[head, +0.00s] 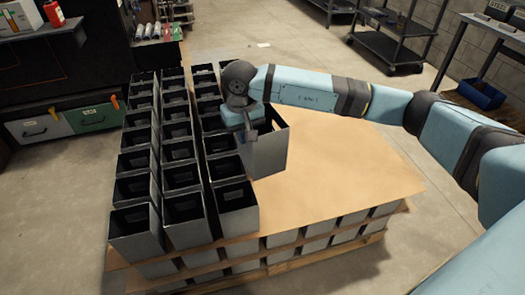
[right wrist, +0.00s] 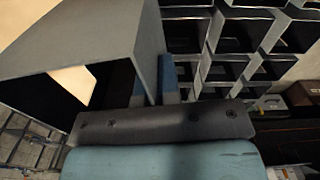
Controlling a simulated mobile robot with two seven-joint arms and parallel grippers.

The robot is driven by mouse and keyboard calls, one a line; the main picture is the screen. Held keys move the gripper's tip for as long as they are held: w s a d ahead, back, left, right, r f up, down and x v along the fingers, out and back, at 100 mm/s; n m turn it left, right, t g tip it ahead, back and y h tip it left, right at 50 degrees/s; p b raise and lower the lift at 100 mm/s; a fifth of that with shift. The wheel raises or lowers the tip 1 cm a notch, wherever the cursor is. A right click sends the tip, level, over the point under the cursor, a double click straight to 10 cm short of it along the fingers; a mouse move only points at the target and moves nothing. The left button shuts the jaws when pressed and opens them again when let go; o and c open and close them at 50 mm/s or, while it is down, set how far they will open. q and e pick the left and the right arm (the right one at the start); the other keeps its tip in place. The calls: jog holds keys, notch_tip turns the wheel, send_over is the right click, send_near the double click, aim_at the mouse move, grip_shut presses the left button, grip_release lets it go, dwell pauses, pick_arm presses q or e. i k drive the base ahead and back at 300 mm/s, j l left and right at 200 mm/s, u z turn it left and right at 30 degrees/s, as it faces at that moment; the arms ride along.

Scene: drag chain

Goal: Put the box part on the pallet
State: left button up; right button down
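The box part (head: 268,155) is a grey, open-topped metal box, upright beside the right-hand row of boxes on the pallet. It is also large at the left of the right wrist view (right wrist: 95,35). I cannot tell whether the box's bottom touches the sheet. The pallet (head: 345,180) has a brown sheet on top, with box layers below. My left gripper is not in view.
Three rows of similar open boxes (head: 181,175) fill the pallet's left side, close to the held box. The sheet's right side is bare. A dark cart (head: 395,45) stands behind, and a shelf with a blue bin (head: 481,95) is at the right.

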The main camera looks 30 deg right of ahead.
aim_at(275, 199)
jog(key=l+u, duration=0.1)
jog(key=u, duration=0.35)
jog(key=l+u, duration=0.15)
jog(key=u, duration=0.3)
jog(key=k+l+u, duration=0.15)
jog(key=l+u, duration=0.2)
jog(key=k+l+u, duration=0.2)
jog(key=l+u, duration=0.15)
jog(key=k+l+u, duration=0.3)
jog(key=k+l, duration=0.95)
